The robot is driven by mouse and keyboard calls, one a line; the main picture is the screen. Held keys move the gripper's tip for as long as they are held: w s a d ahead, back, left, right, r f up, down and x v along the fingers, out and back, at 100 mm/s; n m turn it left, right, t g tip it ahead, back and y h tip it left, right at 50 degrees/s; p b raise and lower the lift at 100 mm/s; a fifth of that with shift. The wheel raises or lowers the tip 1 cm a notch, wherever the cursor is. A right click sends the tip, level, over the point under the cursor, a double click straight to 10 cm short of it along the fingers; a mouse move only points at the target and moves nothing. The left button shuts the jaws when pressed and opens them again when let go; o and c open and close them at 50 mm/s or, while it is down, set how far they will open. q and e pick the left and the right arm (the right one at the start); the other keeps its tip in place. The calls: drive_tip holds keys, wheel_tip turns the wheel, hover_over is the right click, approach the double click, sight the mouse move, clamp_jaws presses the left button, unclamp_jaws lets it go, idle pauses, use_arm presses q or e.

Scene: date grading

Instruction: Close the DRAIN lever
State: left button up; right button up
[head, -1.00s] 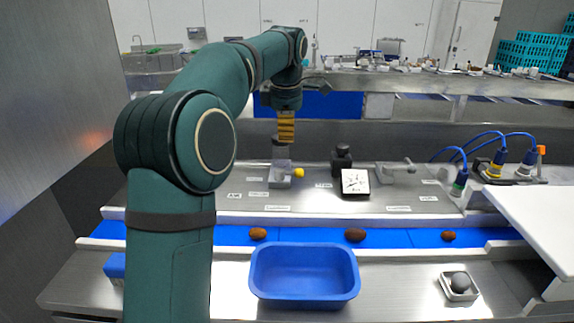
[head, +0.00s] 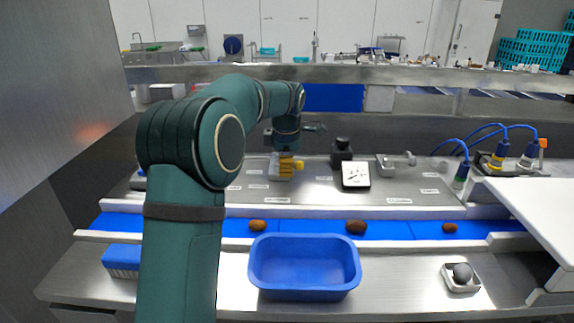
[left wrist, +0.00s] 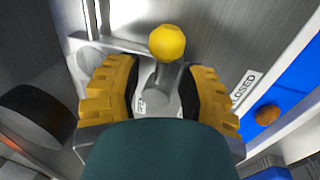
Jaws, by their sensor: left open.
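The lever shows in the left wrist view as a yellow ball knob (left wrist: 167,43) on a short grey stem, standing on a metal base plate. A label reading CLOSED (left wrist: 244,87) lies on the panel to its right. My left gripper (left wrist: 163,85) is open, with its yellow ribbed fingers on either side of the stem; I cannot tell whether they touch it. In the head view my left gripper (head: 288,165) is down at the lever on the steel panel and hides most of it. The right gripper is not in view.
A black-framed dial (head: 355,175) and a black knob (head: 342,152) stand right of the lever, with a metal handle (head: 396,163) beyond. In front run a blue belt (head: 300,229) with brown dates and a blue tub (head: 304,294). Blue-cabled plugs (head: 497,156) are at right.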

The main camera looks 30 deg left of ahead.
use_arm(q)
drive_tip(key=shift+f, duration=0.1)
clamp_jaws()
idle(0.4)
drive_tip(key=m+p, duration=0.1)
drive_tip(key=m, duration=0.1)
drive_tip(key=s+m+h+p, duration=0.1)
drive_tip(key=m, duration=0.2)
drive_tip(key=m+p, duration=0.1)
drive_tip(key=m, duration=0.2)
drive_tip(key=s+m+h+p, duration=0.1)
drive_tip(key=m, duration=0.1)
drive_tip(key=shift+a+m, duration=0.15)
drive_tip(key=shift+m, duration=0.25)
drive_tip(key=m, duration=0.1)
drive_tip(key=m+p, duration=0.1)
drive_tip(key=m, duration=0.1)
drive_tip(key=shift+s+a+m+h, duration=0.15)
drive_tip(key=shift+s+m+h, duration=0.1)
drive_tip(key=shift+m+h, duration=0.05)
drive_tip(key=shift+s+a+r+m+g, duration=0.1)
drive_tip(key=shift+a+m+g, duration=0.05)
drive_tip(key=shift+m, duration=0.75)
drive_tip(key=shift+s+a+r+m+g, duration=0.1)
drive_tip(key=shift+m+g, duration=0.05)
drive_tip(key=shift+m, duration=0.75)
drive_tip(key=shift+w, duration=0.1)
